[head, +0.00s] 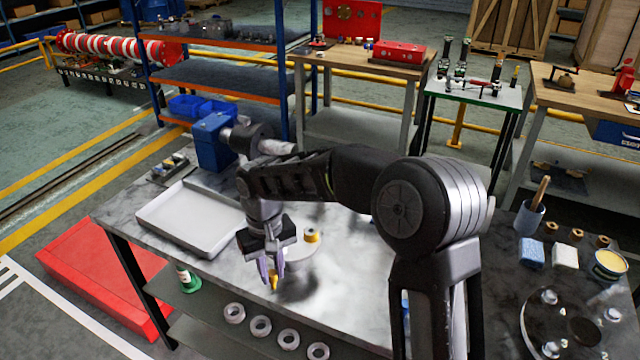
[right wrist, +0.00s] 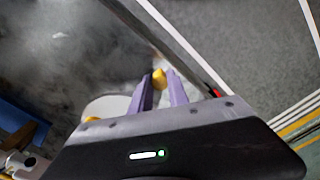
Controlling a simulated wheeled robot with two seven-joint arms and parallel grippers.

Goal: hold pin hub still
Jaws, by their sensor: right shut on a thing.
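A dark round disc with several bright steel pins (head: 540,318) lies flat at the lower right of the bench and looks like the pin hub; the frame edge cuts it off. My right gripper (head: 273,275) is well to its left, pointing down near the bench's front edge. Its purple fingers are shut on a small yellow piece (head: 273,284). In the right wrist view the piece (right wrist: 159,77) sits between the fingertips (right wrist: 162,84). No gripper touches the disc. My left gripper is not in view.
A pale round plate (head: 298,252) with a yellow ring (head: 312,236) lies beside my right gripper. A grey tray (head: 160,212) is to the left. Several tan rings (head: 577,234), two sponges (head: 531,252) and a yellow-filled tin (head: 609,264) are near the disc. Grey rings (head: 260,326) lie on a lower shelf.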

